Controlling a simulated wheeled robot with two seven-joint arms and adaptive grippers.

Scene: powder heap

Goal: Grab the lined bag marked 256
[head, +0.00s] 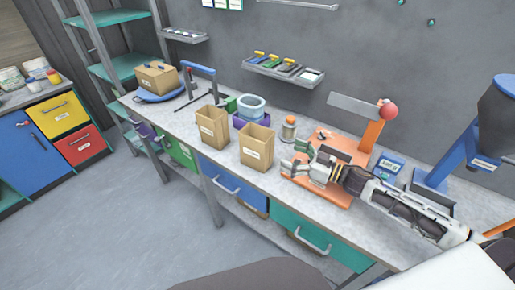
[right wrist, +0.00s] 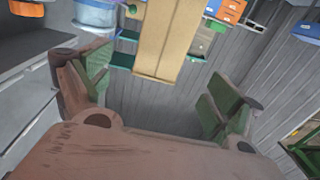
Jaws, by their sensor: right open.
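Two open brown paper bags stand upright on the grey workbench (head: 188,112): a left one (head: 213,128) and a right one (head: 257,147). Each has a white label too small to read, so I cannot tell which is marked 256. My right gripper (head: 297,157) is open and empty, just right of the right bag and apart from it. In the right wrist view, a brown bag (right wrist: 168,40) shows upright beyond and between the spread green-padded fingers (right wrist: 158,88). My left gripper is not in view.
A purple-and-blue tub (head: 251,108) and a small jar (head: 289,128) stand behind the bags. An orange-based press (head: 372,132) and a blue machine (head: 455,150) stand right.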

